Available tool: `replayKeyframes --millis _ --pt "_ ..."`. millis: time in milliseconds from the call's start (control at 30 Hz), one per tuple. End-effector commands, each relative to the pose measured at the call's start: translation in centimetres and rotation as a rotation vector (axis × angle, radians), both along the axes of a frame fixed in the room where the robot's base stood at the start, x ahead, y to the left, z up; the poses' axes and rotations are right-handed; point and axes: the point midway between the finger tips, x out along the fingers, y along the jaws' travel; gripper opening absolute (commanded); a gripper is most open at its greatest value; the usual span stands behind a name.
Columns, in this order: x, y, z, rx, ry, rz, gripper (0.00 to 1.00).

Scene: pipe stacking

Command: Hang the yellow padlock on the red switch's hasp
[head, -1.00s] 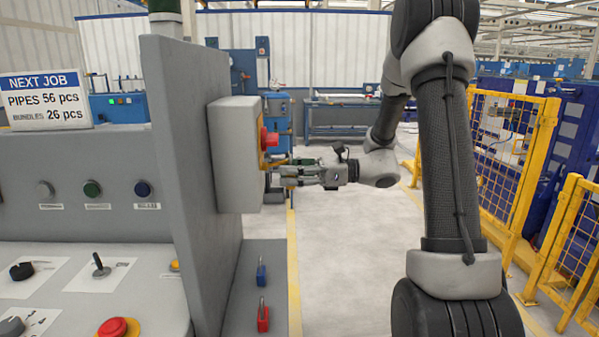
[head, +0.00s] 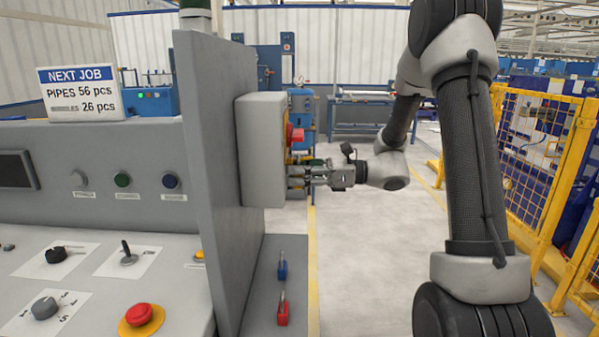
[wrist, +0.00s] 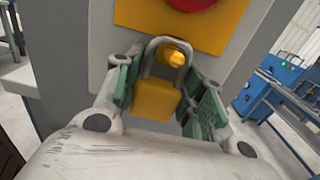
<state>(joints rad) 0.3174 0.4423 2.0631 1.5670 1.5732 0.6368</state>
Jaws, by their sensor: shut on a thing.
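The yellow padlock (wrist: 154,99) is between my gripper's green-padded fingers in the wrist view, its grey shackle (wrist: 153,52) upward. My gripper (wrist: 163,92) is shut on the padlock body. A yellow peg, seemingly the hasp (wrist: 176,58), shows inside the shackle's arch; I cannot tell whether the shackle is around it or only in front of it. The red switch (wrist: 192,3) is on a yellow plate (wrist: 180,24) just above. In the head view the red switch (head: 295,134) is on the grey box's side, with my gripper (head: 291,176) just below it; the padlock is hidden there.
A blue padlock (head: 282,268) and a red padlock (head: 283,312) stand on the grey ledge (head: 258,300) below the box (head: 262,150). The grey upright panel (head: 222,180) is left of the box.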

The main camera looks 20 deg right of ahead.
Motion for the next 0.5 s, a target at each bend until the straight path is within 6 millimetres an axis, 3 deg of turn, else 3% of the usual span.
replayKeyframes --millis 200,233,300,367,500 --pt "0.0 -0.01 0.02 0.0 0.0 0.0 0.14" --pt "0.0 -0.01 0.02 0.0 0.0 0.0 0.43" --pt "0.0 -0.01 0.03 0.0 -0.001 0.0 0.56" --pt "0.0 -0.01 0.03 0.0 -0.001 0.0 0.65" --pt "0.0 -0.01 0.02 0.0 -0.001 0.0 0.65"
